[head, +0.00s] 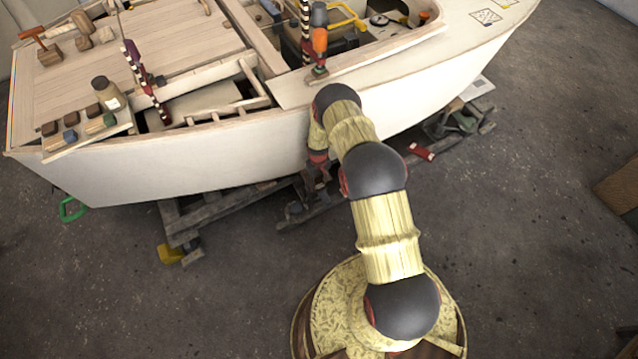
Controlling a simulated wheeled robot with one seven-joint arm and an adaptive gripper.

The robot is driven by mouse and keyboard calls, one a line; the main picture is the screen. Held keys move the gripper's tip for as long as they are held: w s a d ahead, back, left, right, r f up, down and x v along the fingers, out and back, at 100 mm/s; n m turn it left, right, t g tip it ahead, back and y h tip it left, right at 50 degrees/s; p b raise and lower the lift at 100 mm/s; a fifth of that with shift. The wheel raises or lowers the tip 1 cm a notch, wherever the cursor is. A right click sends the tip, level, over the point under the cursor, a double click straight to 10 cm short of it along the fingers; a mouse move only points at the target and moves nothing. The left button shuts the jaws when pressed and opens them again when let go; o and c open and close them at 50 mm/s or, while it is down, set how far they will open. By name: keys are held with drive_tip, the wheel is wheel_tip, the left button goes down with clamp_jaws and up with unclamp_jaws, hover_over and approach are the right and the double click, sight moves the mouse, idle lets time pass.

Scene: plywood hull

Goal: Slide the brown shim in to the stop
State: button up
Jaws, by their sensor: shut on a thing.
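My gripper (317,179) is small and partly hidden in the head view. It hangs from the wrist beside the white hull, low down by the cradle timbers. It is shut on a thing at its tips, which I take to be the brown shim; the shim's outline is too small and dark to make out. The stop cannot be told from the dark timbers around it. I cannot tell how far in the shim sits or whether it touches anything.
The white hull (205,160) stands close behind my arm on a grey timber cradle (190,222). A red object (421,152) lies right of the gripper. A yellow object (171,254) and a green one (71,209) are at left. The floor in front is clear.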

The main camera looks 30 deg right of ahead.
drive_tip(key=shift+w, duration=0.15)
drive_tip(key=o, duration=1.2)
drive_tip(key=shift+o, duration=0.7)
drive_tip(key=shift+r, duration=0.25)
drive_tip(key=shift+s+r+p, duration=0.35)
drive_tip(key=shift+r+p, duration=0.3)
drive_tip(key=shift+r, duration=0.1)
drive_tip(key=shift+s+r+p, duration=0.35)
drive_tip(key=shift+r+p, duration=0.35)
drive_tip(key=shift+r, duration=0.1)
drive_tip(key=shift+s+r+p, duration=0.35)
drive_tip(key=shift+r+p, duration=0.3)
drive_tip(key=shift+r, duration=0.1)
